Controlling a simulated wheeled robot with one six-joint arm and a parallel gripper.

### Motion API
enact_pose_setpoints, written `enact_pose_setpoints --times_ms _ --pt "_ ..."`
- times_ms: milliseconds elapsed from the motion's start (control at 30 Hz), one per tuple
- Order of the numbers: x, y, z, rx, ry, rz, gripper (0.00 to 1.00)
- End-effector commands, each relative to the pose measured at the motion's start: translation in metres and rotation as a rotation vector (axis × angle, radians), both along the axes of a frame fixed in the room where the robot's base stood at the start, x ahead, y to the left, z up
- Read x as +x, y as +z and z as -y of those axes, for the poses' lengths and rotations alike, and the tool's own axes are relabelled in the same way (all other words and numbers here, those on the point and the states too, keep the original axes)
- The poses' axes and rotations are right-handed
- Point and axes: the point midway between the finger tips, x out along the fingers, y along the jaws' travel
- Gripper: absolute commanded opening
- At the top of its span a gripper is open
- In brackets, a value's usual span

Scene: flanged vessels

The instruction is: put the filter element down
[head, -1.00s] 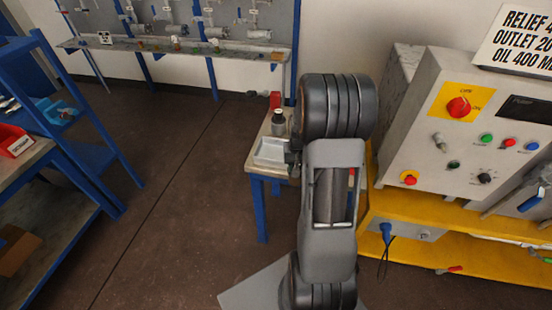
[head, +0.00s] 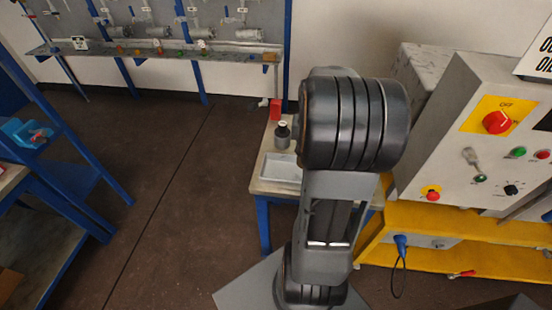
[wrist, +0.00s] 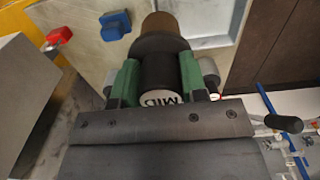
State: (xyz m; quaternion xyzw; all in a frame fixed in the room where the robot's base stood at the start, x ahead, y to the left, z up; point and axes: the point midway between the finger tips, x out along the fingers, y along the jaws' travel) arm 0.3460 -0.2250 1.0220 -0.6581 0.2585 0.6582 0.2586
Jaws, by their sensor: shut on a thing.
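In the wrist view, my gripper (wrist: 160,70) has its green-padded fingers shut on the filter element (wrist: 160,25). I take the element to be the held piece with a black grip, a wider dark collar and a brown end. A round white label reading "MID" is on its near end. In the head view, my arm hides my gripper and the element. The tray (head: 281,168) shows there on a small blue-legged table (head: 262,187), left of my arm.
A dark bottle-like object (head: 282,136) and a red block (head: 275,109) stand at the table's back. A blue piece (wrist: 115,25) and a red-handled piece (wrist: 58,37) lie nearby in the wrist view. A grey control console (head: 455,130) stands right. Open floor (head: 165,190) lies left.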

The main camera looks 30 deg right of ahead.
Motion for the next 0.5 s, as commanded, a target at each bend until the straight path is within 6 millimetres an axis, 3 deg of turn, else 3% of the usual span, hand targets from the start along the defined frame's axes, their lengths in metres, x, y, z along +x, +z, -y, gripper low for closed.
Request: enact_pose_setpoints --times_ms 233,500 --pt "0.055 -0.027 -0.022 0.002 -0.011 -0.004 0.02" --pt "0.086 -0.069 -0.035 0.001 -0.017 -0.002 0.02"
